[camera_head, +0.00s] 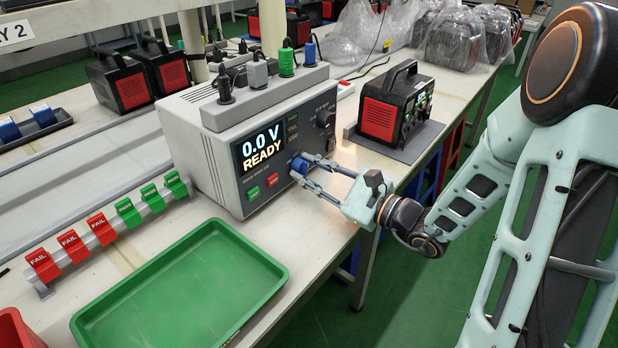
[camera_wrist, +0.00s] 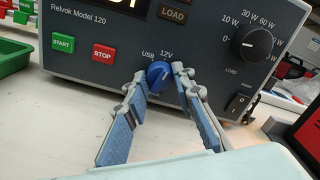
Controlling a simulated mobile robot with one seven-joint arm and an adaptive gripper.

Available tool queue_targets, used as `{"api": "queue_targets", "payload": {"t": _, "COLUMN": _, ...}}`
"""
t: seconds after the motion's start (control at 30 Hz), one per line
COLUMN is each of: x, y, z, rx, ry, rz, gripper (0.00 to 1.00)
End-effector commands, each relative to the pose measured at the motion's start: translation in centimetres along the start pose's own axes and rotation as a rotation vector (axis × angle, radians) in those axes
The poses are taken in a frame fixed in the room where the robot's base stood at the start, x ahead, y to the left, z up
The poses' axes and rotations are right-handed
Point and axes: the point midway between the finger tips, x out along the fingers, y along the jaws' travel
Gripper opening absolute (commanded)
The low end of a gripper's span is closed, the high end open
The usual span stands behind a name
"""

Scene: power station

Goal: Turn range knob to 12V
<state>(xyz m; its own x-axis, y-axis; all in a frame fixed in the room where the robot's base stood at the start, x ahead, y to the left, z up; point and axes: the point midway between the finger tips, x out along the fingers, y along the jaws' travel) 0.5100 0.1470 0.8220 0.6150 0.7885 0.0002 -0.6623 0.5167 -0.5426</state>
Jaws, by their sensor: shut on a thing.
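The blue range knob (camera_wrist: 158,74) is low on the front of the grey tester (camera_wrist: 115,45), below the labels USB on the left and 12V on the right. It also shows in the head view (camera_head: 299,165). Which label its mark points at is too small to tell. My gripper (camera_wrist: 161,80) is shut on the knob, one fingertip on each side. In the head view, my gripper (camera_head: 305,167) reaches the panel from the right. The tester's screen (camera_head: 262,146) reads 0.0 V READY.
Green START (camera_wrist: 62,43) and red STOP (camera_wrist: 102,55) buttons are left of the knob. A black load knob (camera_wrist: 252,42) and rocker switch (camera_wrist: 238,103) are to its right. A green tray (camera_head: 180,290) lies in front; a red-and-black power unit (camera_head: 395,110) stands right.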

Motion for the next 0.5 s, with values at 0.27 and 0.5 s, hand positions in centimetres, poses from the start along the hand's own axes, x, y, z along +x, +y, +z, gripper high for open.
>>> {"api": "queue_targets", "payload": {"t": 0.27, "x": -0.04, "y": 0.16, "z": -0.25, "rx": -0.149, "ry": 0.001, "rz": 0.000, "gripper": 0.00}}
{"api": "queue_targets", "payload": {"t": 0.5, "x": -0.04, "y": 0.09, "z": -0.12, "rx": -0.204, "ry": 0.002, "rz": 0.001, "gripper": 0.00}}
